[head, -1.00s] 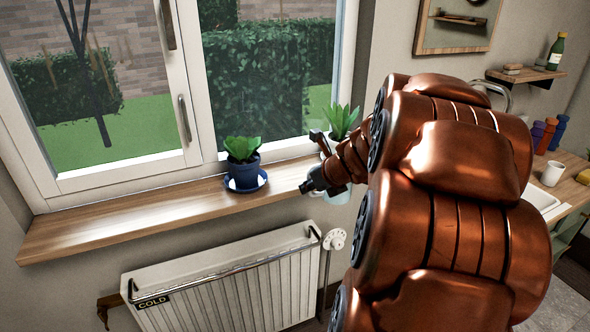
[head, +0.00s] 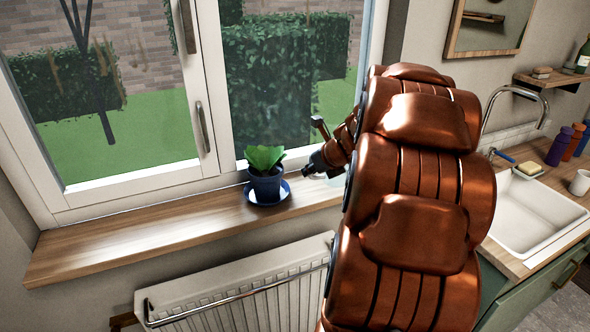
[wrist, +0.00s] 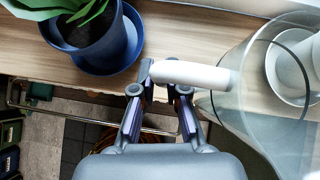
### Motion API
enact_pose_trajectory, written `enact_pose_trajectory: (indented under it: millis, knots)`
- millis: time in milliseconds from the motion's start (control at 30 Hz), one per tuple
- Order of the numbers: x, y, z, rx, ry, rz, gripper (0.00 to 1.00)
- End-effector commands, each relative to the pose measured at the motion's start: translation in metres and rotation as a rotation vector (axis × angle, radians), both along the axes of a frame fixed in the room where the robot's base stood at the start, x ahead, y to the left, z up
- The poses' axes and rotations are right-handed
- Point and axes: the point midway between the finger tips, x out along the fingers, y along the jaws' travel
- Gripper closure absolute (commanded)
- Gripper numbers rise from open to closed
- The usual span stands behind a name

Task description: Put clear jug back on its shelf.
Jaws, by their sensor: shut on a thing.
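The clear jug (wrist: 232,100) is see-through with a white handle (wrist: 195,75). It is at the right of the wrist view and partly cut off by the frame edge. My gripper (wrist: 160,88) is shut on the handle, with the jug over the wooden window sill (wrist: 180,30). In the head view my gripper (head: 312,168) is by the window, right of the blue plant pot, and my arm hides most of the jug. A small wooden wall shelf (head: 545,79) is at the upper right; I cannot tell if it is the jug's own.
A plant in a blue pot (head: 266,186) stands on a blue saucer (head: 282,195) close to my gripper. A white saucer (wrist: 275,80) shows through the jug. A radiator (head: 230,290) is below the sill. The sink (head: 535,220) and tap (head: 515,92) are at right.

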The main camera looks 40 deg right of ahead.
Motion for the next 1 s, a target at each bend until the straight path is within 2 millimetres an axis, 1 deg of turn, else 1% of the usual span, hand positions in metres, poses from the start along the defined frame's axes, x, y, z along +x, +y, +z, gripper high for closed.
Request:
enact_pose_trajectory:
  millis: [33, 100, 200, 300, 533, 600, 833, 900, 1000]
  knots:
    - [0.012, 0.001, 0.0, 0.002, 0.002, 0.006, 1.0]
    - [0.026, 0.001, -0.003, 0.005, 0.002, 0.004, 1.0]
    - [0.043, 0.0, -0.004, 0.002, 0.002, 0.006, 1.0]
    - [0.055, -0.001, -0.004, -0.001, -0.001, 0.004, 1.0]
    - [0.065, -0.001, -0.006, 0.001, 0.001, 0.004, 1.0]
    - [0.07, -0.001, -0.007, 0.001, 0.001, 0.005, 1.0]
    - [0.07, 0.0, -0.035, 0.006, 0.0, 0.004, 1.0]
    - [0.07, -0.001, -0.04, 0.004, -0.001, 0.003, 1.0]
    - [0.07, -0.001, -0.042, 0.001, 0.0, 0.003, 1.0]
